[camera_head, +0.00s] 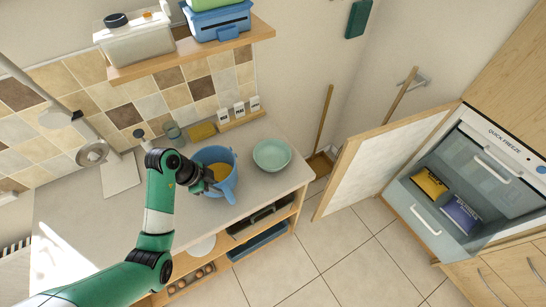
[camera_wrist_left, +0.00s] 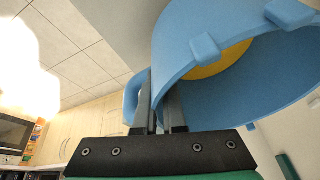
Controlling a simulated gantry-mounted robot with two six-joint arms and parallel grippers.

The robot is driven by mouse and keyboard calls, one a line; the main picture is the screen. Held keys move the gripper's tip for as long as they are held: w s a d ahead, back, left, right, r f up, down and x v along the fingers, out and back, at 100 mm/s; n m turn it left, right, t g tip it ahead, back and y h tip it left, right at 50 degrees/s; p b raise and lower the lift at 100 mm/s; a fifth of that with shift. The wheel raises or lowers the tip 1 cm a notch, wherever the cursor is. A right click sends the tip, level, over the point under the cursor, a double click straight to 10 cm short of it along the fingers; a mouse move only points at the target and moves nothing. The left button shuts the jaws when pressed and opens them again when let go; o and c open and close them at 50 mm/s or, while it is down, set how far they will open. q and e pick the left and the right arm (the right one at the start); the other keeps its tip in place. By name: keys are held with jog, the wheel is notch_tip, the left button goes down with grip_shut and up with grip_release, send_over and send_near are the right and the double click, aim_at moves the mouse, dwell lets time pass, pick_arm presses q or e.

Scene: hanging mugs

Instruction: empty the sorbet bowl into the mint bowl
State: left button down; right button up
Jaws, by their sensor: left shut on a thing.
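The blue bowl (camera_head: 228,158) has a handle and yellow-orange contents (camera_head: 219,172) inside; it also fills much of the left wrist view (camera_wrist_left: 187,42), with the yellow showing beyond its rim (camera_wrist_left: 218,62). My left gripper (camera_head: 209,184) is shut on the blue bowl's side wall, with the fingers (camera_wrist_left: 160,108) upright against it. I cannot tell whether the bowl is clear of the counter. The mint-green bowl (camera_head: 272,155) stands on the counter just right of the blue bowl and looks empty. My right gripper is not in view.
The counter (camera_head: 262,197) ends at its right edge close to the mint bowl. A glass (camera_head: 173,131), a yellow sponge (camera_head: 202,131) and small labelled containers (camera_head: 239,109) stand along the back wall. A shelf (camera_head: 190,50) hangs above. An open freezer (camera_head: 450,195) is at the right.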

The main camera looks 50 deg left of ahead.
pick_arm(q)
jog(key=shift+w, duration=0.1)
jog(key=w+d+r+m+h, duration=0.1)
jog(key=d+m, duration=0.3)
jog(key=d, duration=1.4)
jog(key=shift+d+r+g, duration=0.25)
jog(key=shift+d+g, duration=0.1)
jog(key=shift+g, duration=0.05)
jog(key=shift+w, duration=0.15)
